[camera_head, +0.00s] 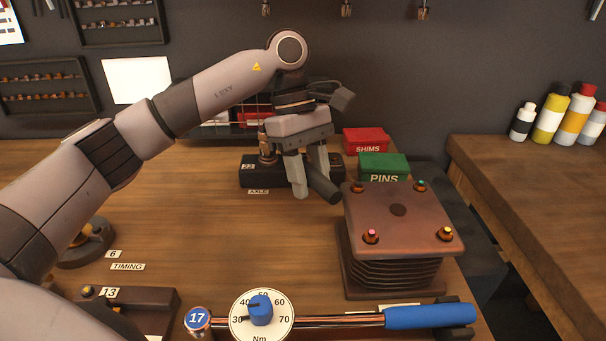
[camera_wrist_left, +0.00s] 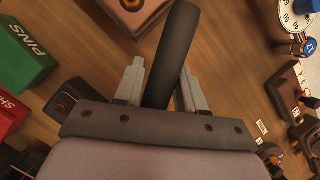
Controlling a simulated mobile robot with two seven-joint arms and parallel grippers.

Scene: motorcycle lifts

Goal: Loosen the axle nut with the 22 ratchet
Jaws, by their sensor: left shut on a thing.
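My left gripper (camera_head: 313,186) is shut around a dark round handle (camera_head: 322,184), which appears to be that of the 22 ratchet. The handle slants down toward the right, above the bench. In the left wrist view the same handle (camera_wrist_left: 172,55) runs between the two grey fingers (camera_wrist_left: 158,88). A black holder (camera_head: 252,175) marked 22, with an AXLE label in front, sits just behind and left of the fingers. A brass-coloured upright part (camera_head: 267,146) shows over it. The ratchet's head is hidden by the gripper. I cannot make out the axle nut. My right gripper is not in view.
A finned block (camera_head: 397,223) with coloured bolts stands close right of the handle. Red SHIMS (camera_head: 367,139) and green PINS (camera_head: 384,164) boxes are behind. A blue-handled torque wrench (camera_head: 430,315) lies in front. The bench left of the gripper is fairly clear.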

